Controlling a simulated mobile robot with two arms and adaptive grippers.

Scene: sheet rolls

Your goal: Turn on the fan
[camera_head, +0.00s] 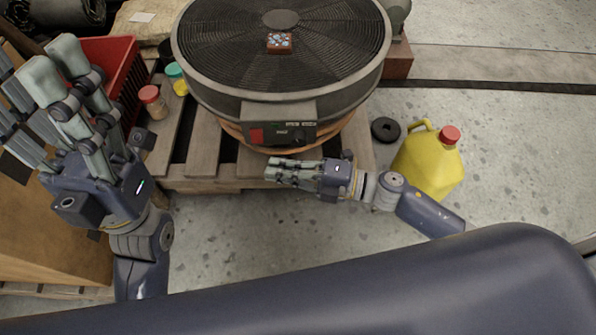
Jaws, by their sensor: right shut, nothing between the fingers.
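The fan (330,50) is a large round drum with a black grille on top, at the upper middle of the head view. A dark control box on its front carries a red switch (257,135) at the left and a knob (298,136) at the right. My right gripper (276,172) is shut and empty, its fingers pointing left, in front of and a little below the control box, apart from it in the picture. My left gripper (38,95) is raised at the left with its fingers extended and spread, holding nothing visible.
The fan stands on a wooden pallet (200,150). Small jars (152,100) and a red crate (112,60) are at the left. A yellow jug (430,165) with a red cap and a black ring (385,129) lie to the right. A small patterned block (279,41) rests on the grille.

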